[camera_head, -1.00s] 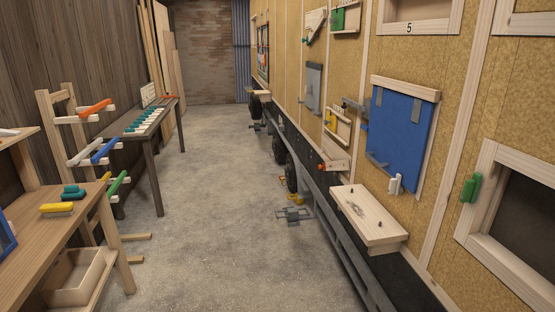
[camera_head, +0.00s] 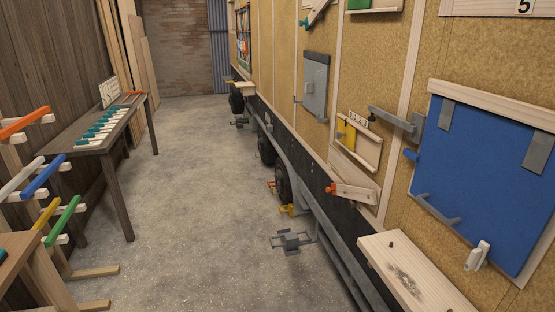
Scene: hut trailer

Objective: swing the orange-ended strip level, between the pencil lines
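A short pale wooden strip (camera_head: 356,193) with an orange-red end (camera_head: 331,188) is on the right wall, low down near the dark lower edge. Its orange end points left, and the strip looks close to level, though the slanted view makes its exact angle hard to tell. A pale wooden board (camera_head: 352,168) slopes down to the right just above it. I cannot make out pencil lines at this distance. Neither of my grippers is in view.
A grey metal bracket (camera_head: 292,240) sticks out low over the floor. A rack with coloured bars (camera_head: 42,178) and a table (camera_head: 100,142) stand left. The middle floor is clear.

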